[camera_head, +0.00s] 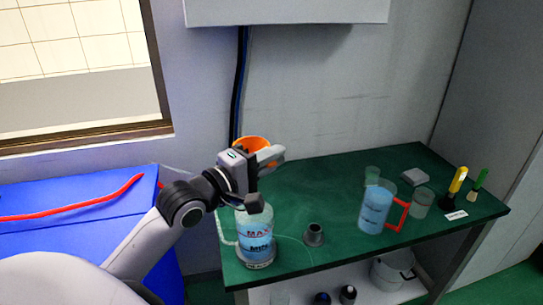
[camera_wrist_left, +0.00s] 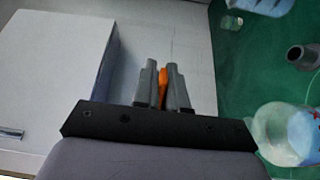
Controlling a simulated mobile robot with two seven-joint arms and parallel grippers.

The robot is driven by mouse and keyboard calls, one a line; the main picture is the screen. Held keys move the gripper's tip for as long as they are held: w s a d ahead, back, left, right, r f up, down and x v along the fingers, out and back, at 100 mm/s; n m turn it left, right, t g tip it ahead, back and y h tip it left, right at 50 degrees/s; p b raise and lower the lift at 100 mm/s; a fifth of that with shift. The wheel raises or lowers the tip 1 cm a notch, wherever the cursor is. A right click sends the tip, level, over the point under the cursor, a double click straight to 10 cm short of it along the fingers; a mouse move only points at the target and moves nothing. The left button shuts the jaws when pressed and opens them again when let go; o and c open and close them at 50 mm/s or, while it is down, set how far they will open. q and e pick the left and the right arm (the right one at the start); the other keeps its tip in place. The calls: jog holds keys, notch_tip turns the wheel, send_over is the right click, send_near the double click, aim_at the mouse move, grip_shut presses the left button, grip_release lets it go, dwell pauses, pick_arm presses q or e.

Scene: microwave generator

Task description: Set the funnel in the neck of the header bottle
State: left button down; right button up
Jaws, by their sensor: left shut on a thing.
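The orange funnel (camera_head: 254,143) is held up in the air, partly hidden by my gripper. My left gripper (camera_head: 269,156) is shut on it. In the left wrist view only a thin orange strip of the funnel (camera_wrist_left: 163,86) shows between the fingers. The header bottle (camera_head: 256,241), clear with blue liquid and MAX and MIN marks, stands upright at the table's left front. The funnel is above and apart from it. My wrist hides the bottle's neck in the head view. In the left wrist view the bottle (camera_wrist_left: 292,132) is at the right edge. My right gripper is not in view.
A grey hollow fitting (camera_head: 314,236) stands right of the bottle on the green table (camera_head: 330,180). A blue-filled jug (camera_head: 375,207) with a red handle, clear cups and yellow and green tools stand farther right. A white wall box (camera_head: 285,10) hangs above.

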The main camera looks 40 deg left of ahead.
pick_arm(q)
notch_tip(320, 180, down, 10)
jog(key=b, duration=0.5)
jog(key=shift+r, duration=0.15)
dwell(2.9)
jog(key=c, duration=1.1)
grip_release()
jog(key=shift+w+a, duration=0.1)
jog(key=b+v, duration=0.1)
jog(key=v, duration=0.6)
